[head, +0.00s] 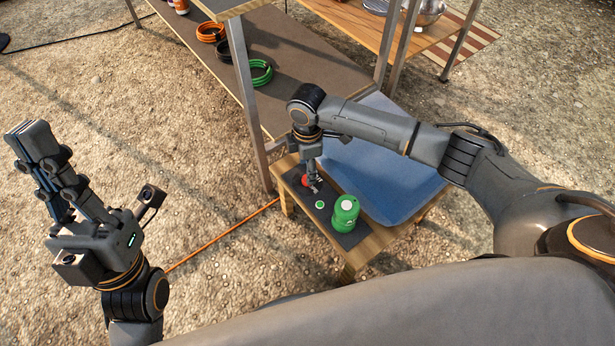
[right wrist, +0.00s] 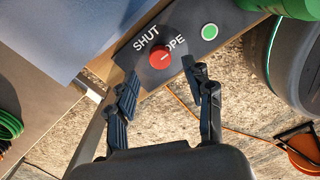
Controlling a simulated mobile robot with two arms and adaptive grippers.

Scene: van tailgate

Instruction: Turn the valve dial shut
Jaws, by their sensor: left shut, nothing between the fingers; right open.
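The valve dial is a red round knob (right wrist: 157,55) on a dark panel (head: 343,236) marked SHUT and OPE, with the rest of that word hidden. The short white mark on the knob is on the side toward OPE. In the head view the dial (head: 306,181) shows partly behind my right gripper (head: 314,186). In the right wrist view my right gripper (right wrist: 163,80) is open, its two fingertips apart near the dial; I cannot tell whether they touch it. My left gripper (head: 28,130) is shut and empty, raised at the left, away from the panel.
A green button (head: 320,204) and a green canister (head: 346,213) are beside the dial on the small wooden table (head: 381,240). A blue surface (head: 375,175) lies behind them. A shelf unit post (head: 243,97) stands close by. An orange cable (head: 222,239) crosses the ground.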

